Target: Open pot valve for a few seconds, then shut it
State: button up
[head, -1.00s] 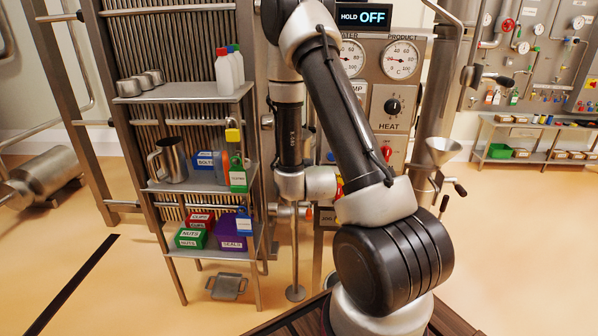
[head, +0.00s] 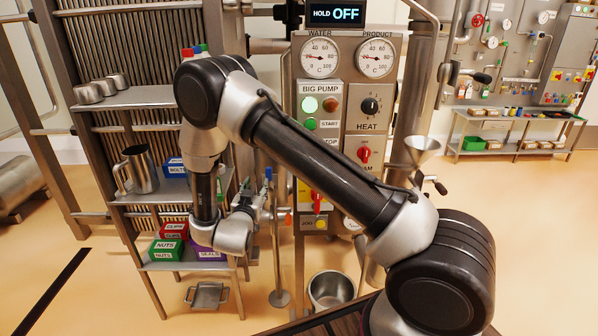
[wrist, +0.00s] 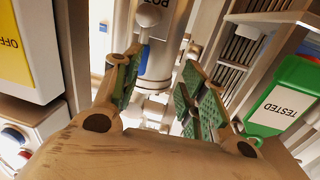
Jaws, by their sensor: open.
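A steel cylinder marked POT (wrist: 155,22) is at the top of the wrist view, its label upside down. It lies beyond and between my fingers. My gripper (wrist: 160,92) is open, with green pads on both fingers and nothing between them. In the head view my gripper (head: 252,203) is small, left of the control panel and beside the shelf rack, and partly hidden by my arm. A small blue part (head: 268,173) shows just by it. I cannot tell which part is the pot valve's handle or whether it is open.
The control panel (head: 345,110) reads HOLD OFF. Its red knobs stand right of my gripper. The shelf rack (head: 140,196) with labelled bins is close on the left. A green TESTED tag (wrist: 283,100) is near my right finger in the wrist view. A steel bucket (head: 330,289) stands below the panel.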

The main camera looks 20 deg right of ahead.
aim_at(268, 176)
jog(key=shift+h, duration=0.7)
jog(key=w+d, duration=0.4)
jog(key=w+d+r, duration=0.1)
jog(key=w+d, duration=0.1)
grip_shut()
